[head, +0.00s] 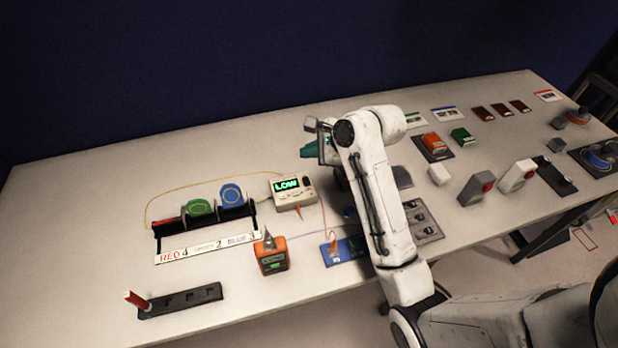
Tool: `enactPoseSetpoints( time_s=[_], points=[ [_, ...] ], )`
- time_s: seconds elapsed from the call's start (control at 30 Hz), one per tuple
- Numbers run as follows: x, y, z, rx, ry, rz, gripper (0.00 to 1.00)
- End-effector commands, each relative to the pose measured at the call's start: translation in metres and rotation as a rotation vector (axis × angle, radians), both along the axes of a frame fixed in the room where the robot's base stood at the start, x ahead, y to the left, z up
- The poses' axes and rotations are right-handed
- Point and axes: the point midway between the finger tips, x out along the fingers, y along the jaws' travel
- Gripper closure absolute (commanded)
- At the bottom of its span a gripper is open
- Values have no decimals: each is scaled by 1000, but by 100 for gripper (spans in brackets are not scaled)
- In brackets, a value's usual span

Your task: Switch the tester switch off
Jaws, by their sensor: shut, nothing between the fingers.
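The tester (292,190) is a small beige box near the middle of the table. Its lit green display reads "LOW". A dark part shows at the right of its face, which may be the switch; its position is too small to tell. My gripper (311,151) is at the end of my white arm, above and behind the tester and apart from it in the picture. It is shut and empty, and partly hidden by my wrist.
A rack with green and blue discs (231,195) stands left of the tester, with a yellow wire (180,190) looping behind it. An orange device (271,254) stands in front. A blue board (343,250) lies beside my arm. Several boxes and panels fill the right side.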

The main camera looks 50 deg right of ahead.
Motion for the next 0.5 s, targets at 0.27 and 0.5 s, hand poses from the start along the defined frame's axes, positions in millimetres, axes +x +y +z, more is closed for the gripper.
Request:
enactPoseSetpoints(
  time_s=[0.27,0.5],
  points=[
    [0,0,0,-1,0,1,100],
    [0,0,-9,-1,1,2,100]
  ],
)
